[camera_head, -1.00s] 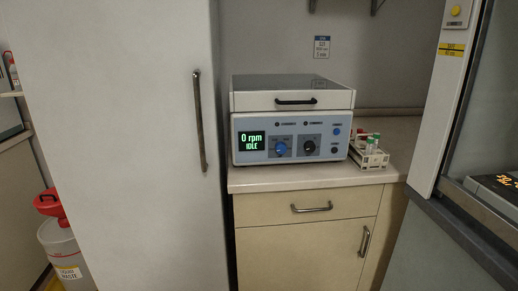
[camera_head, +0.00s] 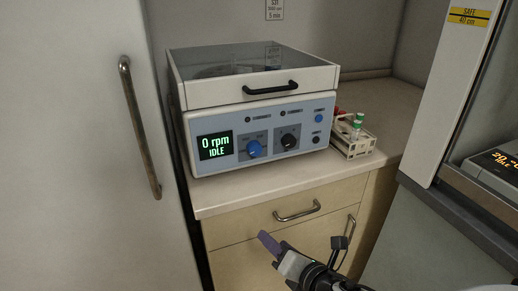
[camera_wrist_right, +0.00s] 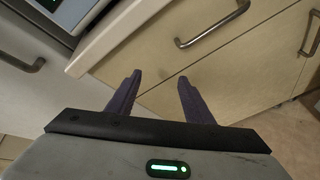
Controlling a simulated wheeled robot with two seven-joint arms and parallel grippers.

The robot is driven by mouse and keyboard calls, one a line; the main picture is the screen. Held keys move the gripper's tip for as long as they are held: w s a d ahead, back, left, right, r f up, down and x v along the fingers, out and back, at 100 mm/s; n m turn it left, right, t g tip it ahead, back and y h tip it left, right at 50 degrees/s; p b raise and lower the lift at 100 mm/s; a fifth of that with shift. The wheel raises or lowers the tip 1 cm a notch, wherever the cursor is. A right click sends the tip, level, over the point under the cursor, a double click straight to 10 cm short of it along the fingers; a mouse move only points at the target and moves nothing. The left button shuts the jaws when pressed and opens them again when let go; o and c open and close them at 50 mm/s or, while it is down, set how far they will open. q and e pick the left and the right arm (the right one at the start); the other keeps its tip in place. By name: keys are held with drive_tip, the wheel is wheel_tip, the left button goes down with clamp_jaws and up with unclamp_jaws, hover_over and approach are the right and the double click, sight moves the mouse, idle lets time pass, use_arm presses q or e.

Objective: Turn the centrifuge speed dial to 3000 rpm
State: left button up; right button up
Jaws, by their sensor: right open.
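The centrifuge (camera_head: 260,111) stands on the counter with its lid down. Its green display (camera_head: 215,146) reads "0 rpm IDLE". To the right of the display are a blue dial (camera_head: 254,148) and a black dial (camera_head: 289,141); their small labels are too blurred to read. My right gripper (camera_head: 304,250) is in front of the drawer, below the counter top and apart from the dials. In the right wrist view its two purple fingers (camera_wrist_right: 156,97) are spread wide with nothing between them. My left gripper is not in view.
A rack with tubes (camera_head: 354,140) stands right of the centrifuge. The counter's front edge (camera_head: 285,187) and the drawer handle (camera_head: 297,211) lie near my right gripper. A tall cabinet (camera_head: 85,150) closes off the left. A hood-like unit (camera_head: 455,190) bounds the right.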

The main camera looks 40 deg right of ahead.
sight(256, 152)
drive_tip(key=w+d+r+n+t+h, duration=0.1)
drive_tip(key=w+d+r+n+t, duration=0.1)
drive_tip(key=r+n, duration=0.5)
drive_tip(key=w+d+r+n+t, duration=0.1)
drive_tip(key=w+r+n+t, duration=0.2)
drive_tip(key=r, duration=0.7)
drive_tip(key=shift+n, duration=0.5)
drive_tip(key=w, duration=0.2)
drive_tip(key=w+d+p, duration=0.1)
drive_tip(key=w, duration=0.5)
drive_tip(key=shift+d+f, duration=0.3)
drive_tip(key=shift+w+d+p, duration=0.1)
drive_tip(key=shift+w+p, duration=0.2)
drive_tip(key=shift+w, duration=0.2)
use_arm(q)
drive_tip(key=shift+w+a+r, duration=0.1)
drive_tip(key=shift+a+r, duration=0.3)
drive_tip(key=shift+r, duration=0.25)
use_arm(e)
drive_tip(key=c, duration=1)
drive_tip(key=shift+c, duration=0.2)
